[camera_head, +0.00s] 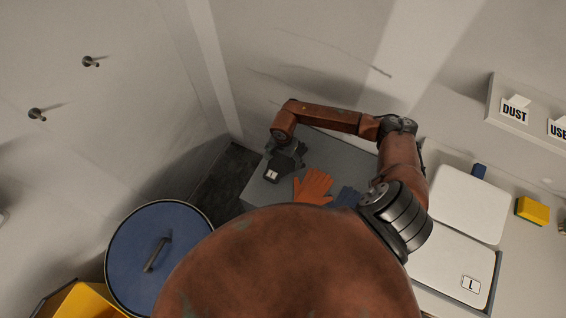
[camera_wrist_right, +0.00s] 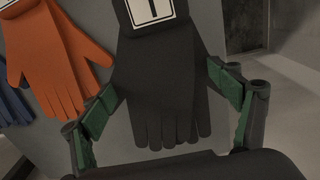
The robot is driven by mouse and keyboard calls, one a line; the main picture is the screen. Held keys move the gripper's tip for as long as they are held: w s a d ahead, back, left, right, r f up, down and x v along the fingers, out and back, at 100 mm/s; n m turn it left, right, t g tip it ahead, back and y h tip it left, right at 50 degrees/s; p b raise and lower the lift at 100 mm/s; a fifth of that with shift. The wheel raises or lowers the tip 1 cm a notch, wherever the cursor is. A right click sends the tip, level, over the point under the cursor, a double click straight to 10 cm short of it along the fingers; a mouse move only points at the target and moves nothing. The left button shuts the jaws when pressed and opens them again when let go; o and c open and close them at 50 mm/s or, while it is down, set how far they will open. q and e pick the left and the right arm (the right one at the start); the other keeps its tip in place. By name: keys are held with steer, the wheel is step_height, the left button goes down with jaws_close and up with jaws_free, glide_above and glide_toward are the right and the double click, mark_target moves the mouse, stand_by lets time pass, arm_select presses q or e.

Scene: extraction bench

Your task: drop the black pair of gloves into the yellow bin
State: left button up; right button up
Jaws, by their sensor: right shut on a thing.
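The black pair of gloves (camera_wrist_right: 165,75) fills the middle of the right wrist view, fingers toward the camera, with a white label at the cuff. In the head view the gloves (camera_head: 272,170) are a small dark shape with a white label at the left end of the grey surface. My right gripper (camera_head: 287,155) is over them, shut on them; its green-padded fingers are on both sides of the gloves in the wrist view. The yellow bin (camera_head: 80,303) shows partly at the head view's lower left edge. My left gripper is not in view.
Orange gloves (camera_head: 313,185) and blue gloves (camera_head: 346,196) lie beside the black ones on the grey surface (camera_head: 345,150). A blue-lidded drum (camera_head: 135,245) stands next to the yellow bin. White trays (camera_head: 466,203) and a yellow block (camera_head: 533,210) are at right.

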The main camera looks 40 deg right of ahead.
mark_target(283, 161)
steer(key=shift+w+f, duration=0.15)
steer(key=shift+f, duration=0.1)
step_height(283, 161, down, 2)
steer(key=shift+f, duration=0.25)
steer(key=shift+d+f, duration=0.1)
steer(key=shift+f, duration=0.25)
steer(key=shift+w, duration=0.1)
steer(key=shift+f+b, duration=0.15)
steer(key=shift+b, duration=0.15)
steer(key=o, duration=0.8)
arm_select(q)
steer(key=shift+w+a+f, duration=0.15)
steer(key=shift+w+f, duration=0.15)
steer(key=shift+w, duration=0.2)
arm_select(e)
steer(key=o, duration=0.4)
